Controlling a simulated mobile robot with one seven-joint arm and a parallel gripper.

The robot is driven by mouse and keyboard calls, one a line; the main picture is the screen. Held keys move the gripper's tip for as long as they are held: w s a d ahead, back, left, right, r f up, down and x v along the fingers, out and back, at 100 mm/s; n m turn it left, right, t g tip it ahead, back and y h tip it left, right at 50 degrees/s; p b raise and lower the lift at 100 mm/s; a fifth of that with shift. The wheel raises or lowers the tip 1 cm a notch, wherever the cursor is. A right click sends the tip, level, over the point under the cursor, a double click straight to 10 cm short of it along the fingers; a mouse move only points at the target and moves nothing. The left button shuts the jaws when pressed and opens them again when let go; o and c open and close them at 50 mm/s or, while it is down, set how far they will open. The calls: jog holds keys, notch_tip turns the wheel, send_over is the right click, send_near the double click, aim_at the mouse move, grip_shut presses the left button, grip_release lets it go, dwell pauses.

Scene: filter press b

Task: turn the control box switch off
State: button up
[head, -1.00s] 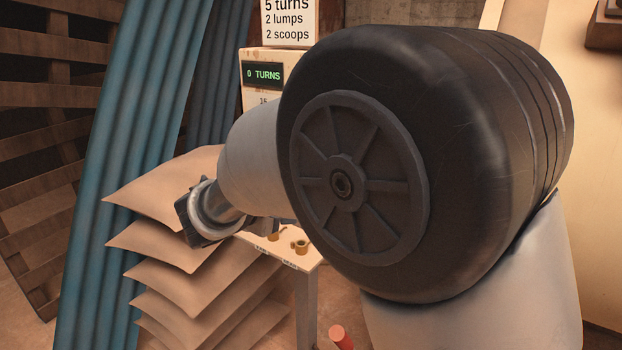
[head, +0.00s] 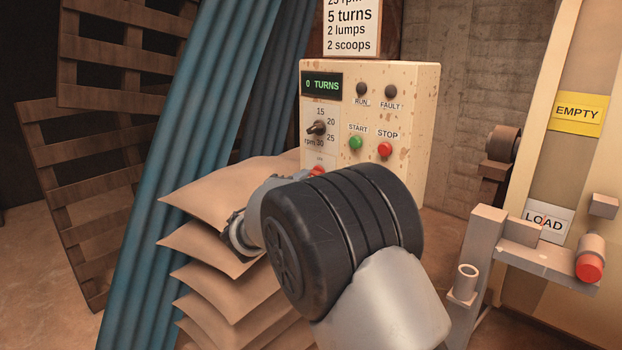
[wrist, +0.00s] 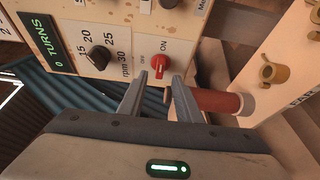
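The control box (head: 418,90) is cream and speckled, with a display reading 0 TURNS. Its red switch (wrist: 160,66) sits between ON and OFF labels in the wrist view. The tip of the red switch (head: 317,170) just shows above my arm in the head view. Which label the switch points to is hard to tell. My gripper (wrist: 160,77) is open and empty. Its fingertips are close in front of the switch, one to each side in the picture; contact cannot be told.
The rpm dial (head: 317,128), green START button (head: 355,143) and red STOP button (head: 385,150) are on the same panel. Stacked sacks (head: 215,245) and blue corrugated sheets (head: 195,130) stand left. A red cylinder (wrist: 220,101) lies right of my fingers in the wrist view.

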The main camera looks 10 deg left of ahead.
aim_at(314, 174)
jog(key=w, duration=0.6)
jog(key=shift+d, duration=0.4)
grip_shut()
